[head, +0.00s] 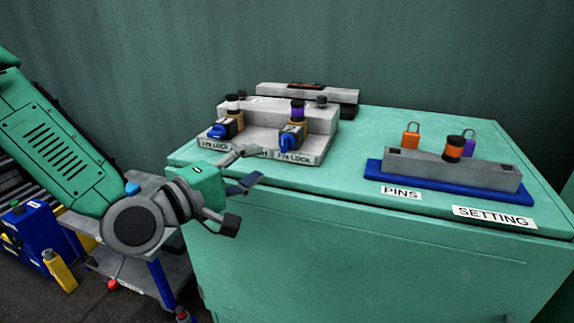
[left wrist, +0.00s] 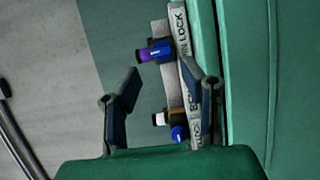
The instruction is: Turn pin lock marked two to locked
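Two pin locks with blue knobs sit side by side on a grey block (head: 245,143) at the back left of the green cabinet top. The left lock (head: 220,130) has a black-and-white pin top; the right lock (head: 291,138) has a purple one. Both bear "PIN LOCK" labels; their numbers are too small to read. My left gripper (head: 245,170) is open and empty, in front of the block at the cabinet's front edge. In the left wrist view its fingers (left wrist: 160,68) are spread, with the purple-topped lock (left wrist: 159,50) and white-topped lock (left wrist: 178,132) beyond them. My right gripper is out of view.
A blue tray (head: 383,178) with a grey pin holder (head: 450,170) stands on the right of the cabinet top, behind "PINS" and "SETTING" labels. The top between the block and tray is clear. A grey trolley (head: 115,262) stands at the left.

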